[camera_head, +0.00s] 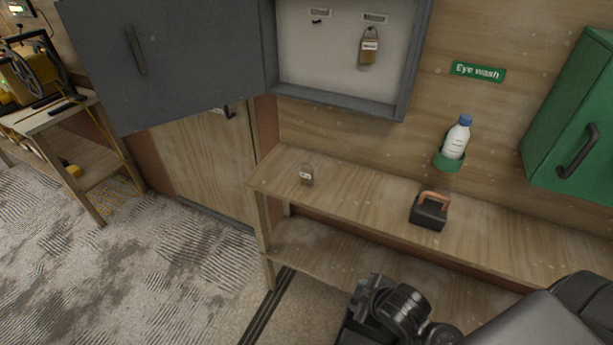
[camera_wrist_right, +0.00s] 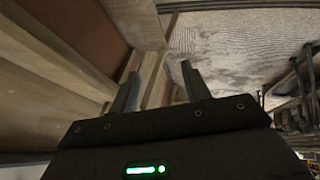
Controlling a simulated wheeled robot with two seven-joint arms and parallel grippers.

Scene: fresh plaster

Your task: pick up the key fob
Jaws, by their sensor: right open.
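No thing is plainly recognisable as a key fob. A small black block with an orange-brown loop (camera_head: 429,212) lies on the upper wooden shelf (camera_head: 350,195); I cannot tell if it is the fob. A small padlock (camera_head: 307,176) with a pale label stands near the shelf's left end. My right gripper (camera_wrist_right: 160,85) is open in the right wrist view, with nothing seen between its fingers. My right arm shows at the bottom right of the head view, in front of and below the shelf. My left gripper is out of view.
An open grey wall cabinet (camera_head: 340,98) holds a hanging padlock (camera_head: 369,48); its door (camera_head: 170,60) swings out left. A bottle (camera_head: 457,138) sits in a green holder beside a green box (camera_head: 575,120). A bench (camera_head: 85,115) stands left. The shelf between padlock and black block is clear.

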